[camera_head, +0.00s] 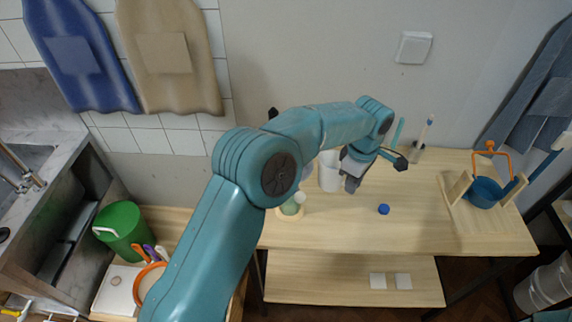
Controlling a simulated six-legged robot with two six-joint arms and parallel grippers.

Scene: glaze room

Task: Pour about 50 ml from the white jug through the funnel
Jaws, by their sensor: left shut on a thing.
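The white jug (329,174) is above the wooden table near its middle, partly hidden by my left arm. My left gripper (352,183) is at the jug's right side, shut on it; the fingertips are small and the exact grip is hard to see. The jug looks close to upright. Left of the jug, a pale greenish vessel (290,208) stands on a light round base, with a whitish piece (299,198) at its top that may be the funnel. My arm hides part of these. My right gripper is not in view.
A small blue ball (383,209) lies on the table right of the jug. A blue pot (486,193) with an orange handle sits in a wooden stand at the right. A holder with sticks (417,152) stands at the back. A green bucket (121,230) is at the left.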

